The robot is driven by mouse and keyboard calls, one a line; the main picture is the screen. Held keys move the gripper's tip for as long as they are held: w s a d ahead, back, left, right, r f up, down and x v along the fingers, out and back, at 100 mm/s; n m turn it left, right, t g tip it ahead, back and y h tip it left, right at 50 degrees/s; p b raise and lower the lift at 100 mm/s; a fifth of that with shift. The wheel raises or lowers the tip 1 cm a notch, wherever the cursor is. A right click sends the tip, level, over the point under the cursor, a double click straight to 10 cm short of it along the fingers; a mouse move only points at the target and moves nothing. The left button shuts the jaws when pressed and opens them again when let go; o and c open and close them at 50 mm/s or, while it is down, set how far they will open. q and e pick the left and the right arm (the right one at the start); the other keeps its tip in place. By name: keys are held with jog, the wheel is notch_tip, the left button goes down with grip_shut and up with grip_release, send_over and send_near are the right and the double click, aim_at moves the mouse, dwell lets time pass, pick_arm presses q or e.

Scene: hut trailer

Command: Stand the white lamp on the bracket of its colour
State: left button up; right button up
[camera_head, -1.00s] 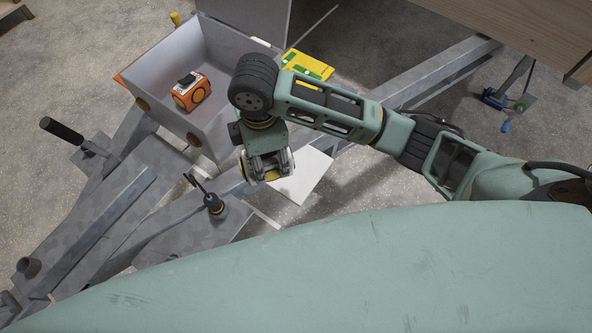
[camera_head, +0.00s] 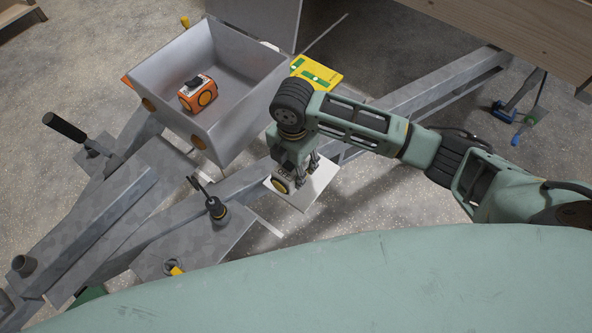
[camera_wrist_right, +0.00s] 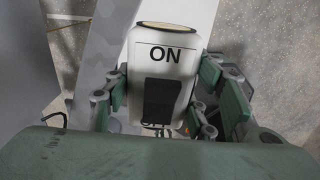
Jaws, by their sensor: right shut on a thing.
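The white lamp (camera_head: 285,172) has a yellow-rimmed round face and is held in my right gripper (camera_head: 300,174). In the right wrist view the white lamp (camera_wrist_right: 165,62) shows the word ON and a black switch. The fingers of my right gripper (camera_wrist_right: 158,100) close on its two sides. In the head view the lamp is over the flat white bracket (camera_head: 322,184) beside the grey beam, covering part of it. I cannot tell whether lamp and bracket touch. My left gripper is not in view.
A grey open box (camera_head: 246,98) holds an orange lamp (camera_head: 198,93). A yellow plate with green marks (camera_head: 316,72) lies behind my right arm. A black-handled lever (camera_head: 66,128) and a dark upright fitting (camera_head: 214,206) stand on the grey frame.

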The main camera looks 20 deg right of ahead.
jog(key=shift+w+d+f, duration=0.1)
jog(key=shift+d+f, duration=0.2)
jog(key=shift+f, duration=1.9)
jog(key=shift+f, duration=0.1)
jog(key=o, duration=1.3)
jog(key=shift+o, duration=0.2)
notch_tip(320, 180, up, 12)
jog(key=shift+r+p, duration=0.1)
jog(key=shift+p, duration=0.2)
